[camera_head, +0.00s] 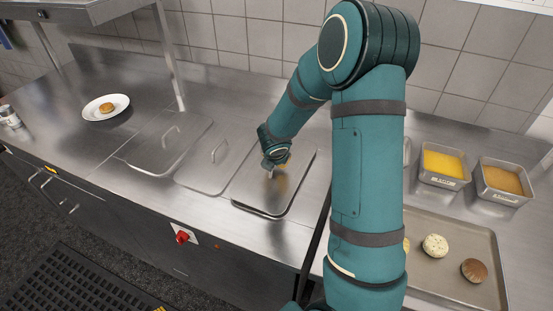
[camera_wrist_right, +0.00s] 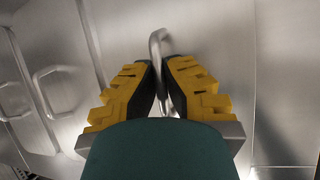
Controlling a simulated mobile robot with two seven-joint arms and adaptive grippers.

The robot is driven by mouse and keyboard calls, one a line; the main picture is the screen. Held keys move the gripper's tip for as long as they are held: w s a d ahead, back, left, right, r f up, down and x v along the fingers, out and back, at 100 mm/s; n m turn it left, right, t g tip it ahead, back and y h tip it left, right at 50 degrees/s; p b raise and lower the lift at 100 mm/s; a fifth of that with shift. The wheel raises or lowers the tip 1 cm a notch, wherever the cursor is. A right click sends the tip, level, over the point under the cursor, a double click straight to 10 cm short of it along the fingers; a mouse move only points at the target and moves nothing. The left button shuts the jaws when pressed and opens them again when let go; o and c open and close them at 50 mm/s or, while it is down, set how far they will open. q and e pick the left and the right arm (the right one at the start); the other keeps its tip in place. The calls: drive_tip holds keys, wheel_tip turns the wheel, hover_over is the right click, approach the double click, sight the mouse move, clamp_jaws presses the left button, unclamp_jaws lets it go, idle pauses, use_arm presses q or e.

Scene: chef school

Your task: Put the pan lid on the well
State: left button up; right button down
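A steel pan lid (camera_head: 303,165) lies at the third well position on the counter, below my right gripper (camera_head: 275,166). A dark edge shows along the lid's near side; I cannot tell whether it is seated or slightly raised. In the right wrist view, the two yellow-and-black fingers of my right gripper (camera_wrist_right: 162,75) are close together on either side of the lid's upright handle (camera_wrist_right: 157,42) and appear closed on it. Two other steel lids with loop handles, the far-left lid (camera_head: 150,148) and the middle lid (camera_head: 205,178), lie to the left. My left gripper is not in view.
A white plate (camera_head: 91,112) with a bun stands at the back left. A tray (camera_head: 470,241) with patties and buns lies at right, below a yellow-filled pan (camera_head: 442,183) and an orange-filled pan (camera_head: 508,196). A red knob (camera_head: 182,237) is on the counter front.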

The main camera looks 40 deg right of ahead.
drive_tip(key=shift+f+b, duration=0.25)
drive_tip(key=shift+b, duration=0.05)
drive_tip(key=c, duration=1.1)
unclamp_jaws()
drive_tip(key=shift+c, duration=0.2)
drive_tip(key=shift+r+p, duration=0.5)
drive_tip(key=shift+p, duration=0.1)
drive_tip(key=p+v, duration=0.4)
drive_tip(key=v, duration=0.8)
drive_tip(key=shift+r, duration=0.2)
drive_tip(key=shift+f, duration=0.1)
